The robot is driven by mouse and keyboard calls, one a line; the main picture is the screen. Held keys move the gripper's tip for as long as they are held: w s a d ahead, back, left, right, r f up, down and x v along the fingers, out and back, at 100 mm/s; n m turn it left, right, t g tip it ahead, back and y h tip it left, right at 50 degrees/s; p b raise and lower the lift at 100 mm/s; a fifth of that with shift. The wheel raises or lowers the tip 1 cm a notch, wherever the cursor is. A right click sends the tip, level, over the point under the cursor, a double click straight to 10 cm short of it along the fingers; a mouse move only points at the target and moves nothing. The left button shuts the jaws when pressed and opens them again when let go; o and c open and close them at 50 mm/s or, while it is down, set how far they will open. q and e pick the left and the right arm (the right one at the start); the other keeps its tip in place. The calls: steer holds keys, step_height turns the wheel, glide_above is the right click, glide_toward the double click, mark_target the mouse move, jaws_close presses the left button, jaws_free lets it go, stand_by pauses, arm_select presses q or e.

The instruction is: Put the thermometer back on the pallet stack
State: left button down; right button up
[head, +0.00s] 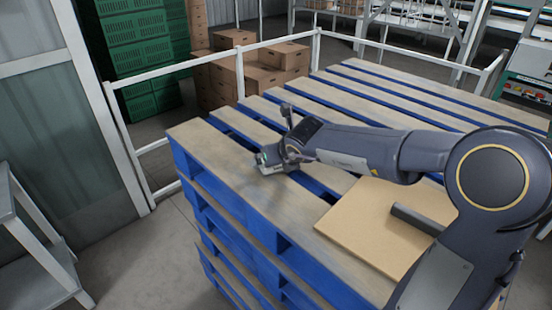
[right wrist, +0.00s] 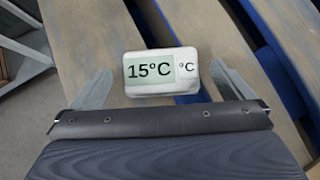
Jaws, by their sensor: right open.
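The thermometer (right wrist: 160,72) is a small white box with a green display reading 15°C. In the right wrist view it lies between the two fingers of my right gripper (right wrist: 160,84), with visible gaps on both sides. In the head view the thermometer (head: 268,159) is at my right gripper (head: 279,154), low over the near left part of the pallet stack (head: 222,167). It appears to rest on a top slat, but contact is hard to tell. The pallet stack is blue with bare wooden top slats. My right gripper is open. My left gripper is out of view.
A flat tan board (head: 350,228) lies on the stack's near right, partly under my right arm. White railings (head: 125,125) run behind and left of it. Cardboard boxes (head: 265,80) and green crates (head: 140,58) stand beyond. The far slats are clear.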

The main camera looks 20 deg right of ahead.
steer(key=v, duration=0.9)
steer(key=shift+s+r+p, duration=0.2)
steer(key=shift+p, duration=0.1)
